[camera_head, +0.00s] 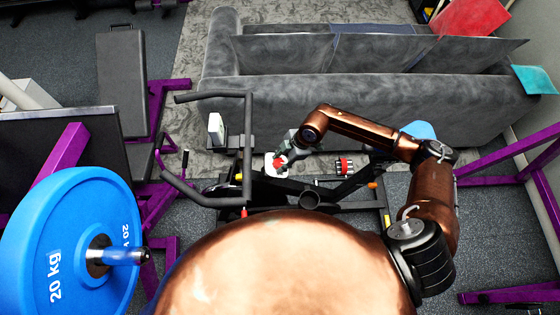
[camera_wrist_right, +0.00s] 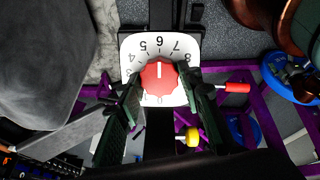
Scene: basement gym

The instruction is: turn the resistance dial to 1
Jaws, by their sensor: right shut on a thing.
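The resistance dial is a red knob (camera_wrist_right: 160,78) on a white numbered plate (camera_wrist_right: 160,50) in the right wrist view. Its white mark points up in that view, near the 6; the 0 is at the bottom. My right gripper (camera_wrist_right: 160,92) has its fingers on both sides of the knob and is shut on it. In the head view the dial (camera_head: 276,164) is small, and my right gripper (camera_head: 281,160) reaches it from the right, covering part of it. My left gripper is not in view.
The bike's black handlebar (camera_head: 248,150) stands left of the dial. A grey sofa (camera_head: 370,100) is behind. A blue 20 kg plate (camera_head: 60,240) is at the left front. A red-tipped lever (camera_wrist_right: 236,87) is right of the dial in the wrist view.

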